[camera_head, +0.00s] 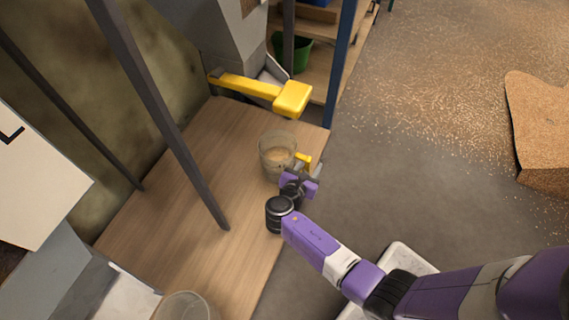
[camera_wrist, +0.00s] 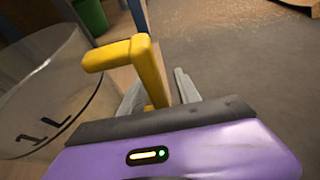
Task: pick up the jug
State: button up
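The jug (camera_head: 272,158) is clear, with a yellow handle (camera_head: 303,160), and stands upright on the wooden bench. Some tan material shows inside it. In the wrist view the jug's clear wall (camera_wrist: 50,95) with a "1 L" mark fills the left side, and its yellow handle (camera_wrist: 152,72) is in the middle. My gripper (camera_head: 304,172) is at the handle, on the bench's right edge. In the wrist view my gripper (camera_wrist: 158,92) has its fingers on either side of the handle's upright part. A gap shows between the handle and the right finger.
The wooden bench (camera_head: 190,245) carries another clear container (camera_head: 184,306) at its front. A yellow lever (camera_head: 262,90) sticks out behind the jug. A grey post (camera_head: 165,120) crosses the bench. A shelf with a green bucket (camera_head: 291,52) is behind. Grain lies scattered on the floor (camera_head: 430,110).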

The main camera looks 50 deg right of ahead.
grip_shut()
dwell(1.4)
